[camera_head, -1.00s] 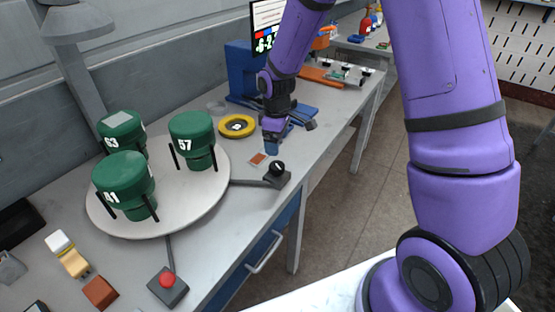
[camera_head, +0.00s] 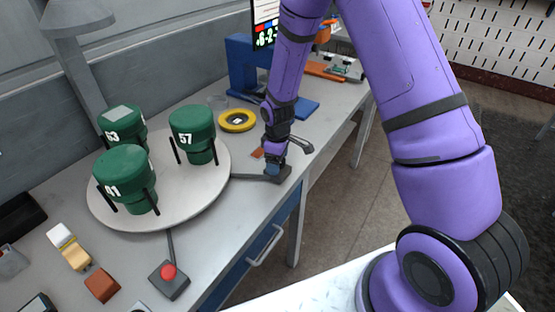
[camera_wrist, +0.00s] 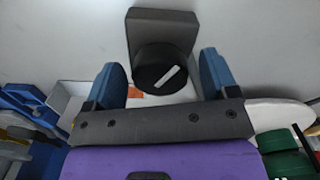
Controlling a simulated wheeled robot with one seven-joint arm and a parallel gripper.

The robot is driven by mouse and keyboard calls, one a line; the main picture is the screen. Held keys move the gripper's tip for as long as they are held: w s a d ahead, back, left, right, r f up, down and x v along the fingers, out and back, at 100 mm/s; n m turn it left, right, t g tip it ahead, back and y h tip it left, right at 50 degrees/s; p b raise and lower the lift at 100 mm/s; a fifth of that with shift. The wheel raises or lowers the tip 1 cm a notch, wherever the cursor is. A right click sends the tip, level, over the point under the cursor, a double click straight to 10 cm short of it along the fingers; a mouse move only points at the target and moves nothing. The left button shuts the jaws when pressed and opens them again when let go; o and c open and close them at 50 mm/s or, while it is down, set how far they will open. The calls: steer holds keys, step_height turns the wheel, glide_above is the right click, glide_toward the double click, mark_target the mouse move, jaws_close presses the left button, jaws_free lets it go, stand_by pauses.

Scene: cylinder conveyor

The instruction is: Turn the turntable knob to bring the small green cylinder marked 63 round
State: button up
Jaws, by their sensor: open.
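The round turntable (camera_head: 182,204) bears three green cylinders. The one marked 63 (camera_head: 122,124) stands at the back left, 57 (camera_head: 193,132) at the right, and 81 (camera_head: 123,176) at the front. The black knob (camera_wrist: 160,70) has a white pointer line and sits on a dark grey base (camera_head: 279,175). My gripper (camera_wrist: 165,85) is open, with one blue finger on each side of the knob in the wrist view. In the head view my gripper (camera_head: 275,163) is down over the knob and hides it. I cannot tell whether the fingers touch it.
A red button on a dark box (camera_head: 168,280) stands at the table's front. Small blocks (camera_head: 101,285) lie at the front left. A lamp (camera_head: 77,20) rises behind the turntable.

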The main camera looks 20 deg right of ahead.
steer(key=c, duration=0.9)
steer(key=shift+m, duration=0.4)
steer(key=m, duration=0.3)
steer(key=shift+m, duration=0.4)
steer(key=m, duration=0.3)
steer(key=shift+m, duration=2.5)
steer(key=shift+s+m, duration=0.1)
steer(key=shift+m, duration=2)
stand_by(1.1)
